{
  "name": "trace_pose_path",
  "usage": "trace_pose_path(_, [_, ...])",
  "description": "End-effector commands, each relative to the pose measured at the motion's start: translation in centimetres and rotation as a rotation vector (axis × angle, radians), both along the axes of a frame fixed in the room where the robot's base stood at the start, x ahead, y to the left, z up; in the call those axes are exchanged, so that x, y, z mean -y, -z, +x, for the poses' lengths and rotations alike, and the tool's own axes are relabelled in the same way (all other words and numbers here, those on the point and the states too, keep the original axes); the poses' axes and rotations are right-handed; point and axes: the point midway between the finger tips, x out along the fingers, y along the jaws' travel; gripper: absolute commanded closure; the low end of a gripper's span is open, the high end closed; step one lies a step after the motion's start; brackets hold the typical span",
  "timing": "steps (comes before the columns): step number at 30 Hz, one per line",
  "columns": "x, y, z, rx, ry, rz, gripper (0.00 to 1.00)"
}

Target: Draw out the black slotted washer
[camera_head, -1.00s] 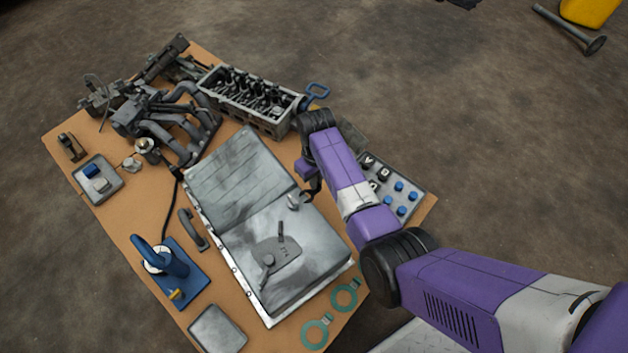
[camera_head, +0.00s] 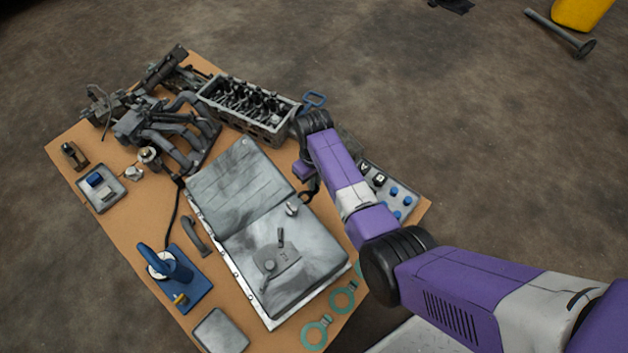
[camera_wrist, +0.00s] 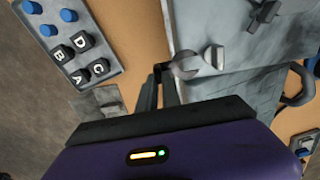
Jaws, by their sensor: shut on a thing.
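The black slotted washer (camera_wrist: 184,67) is a dark C-shaped ring, held at its edge between the fingertips of my gripper (camera_wrist: 162,72). It also shows as a small dark ring in the head view (camera_head: 307,196), near the panel's right edge. A short pale metal stud (camera_wrist: 215,57) stands on the grey panel (camera_wrist: 256,100), just right of the washer. The washer appears beside the stud, not around it. The stud also shows in the head view (camera_head: 291,209). My arm hides part of the table there.
A tray with lettered dark cubes and blue pegs (camera_wrist: 70,35) lies left of my gripper in the wrist view. In the head view, a grey engine block (camera_head: 250,108) stands behind, and green gaskets (camera_head: 343,298) lie at the front. Bare board shows beside the panel.

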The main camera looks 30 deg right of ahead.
Motion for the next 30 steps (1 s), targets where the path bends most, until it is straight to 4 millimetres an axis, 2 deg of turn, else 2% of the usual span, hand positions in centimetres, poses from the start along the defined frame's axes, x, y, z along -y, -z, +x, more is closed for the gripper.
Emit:
trace_pose_path(1, [0.0,-0.8,0.0,0.0,0.0,0.0,1.0])
trace_pose_path(13, [0.0,-3.4,0.0,0.0,-0.001,0.0,1.0])
trace_pose_path(25, [-0.1,-3.7,0.1,0.002,0.001,0.0,1.0])
trace_pose_path(28, [-0.7,-5.5,0.5,0.006,0.013,-0.001,1.0])
trace_pose_path(30, [-1.5,-7.6,0.7,0.007,0.029,-0.002,1.0])
